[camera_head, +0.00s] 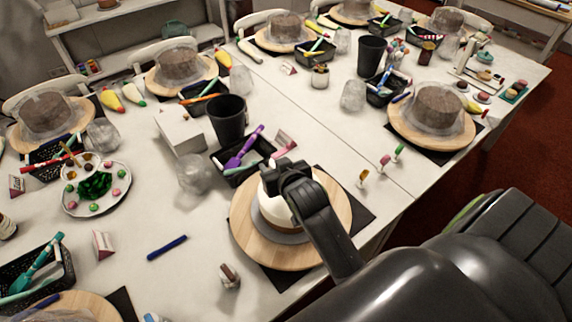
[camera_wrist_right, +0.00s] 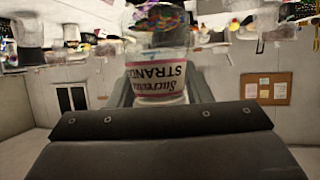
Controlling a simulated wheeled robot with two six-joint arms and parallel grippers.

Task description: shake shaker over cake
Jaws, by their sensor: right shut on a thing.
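The label and the room both appear upside down there. I cannot make out the shaker in the head view. My left gripper is not in view.
A black cup (camera_head: 227,120), a black basket (camera_head: 228,175) with a purple tool, and a white box (camera_head: 180,130) stand behind the turntable. A plate of sweets (camera_head: 75,203) and a blue pen (camera_head: 167,248) lie left. Several covered cakes stand farther back.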

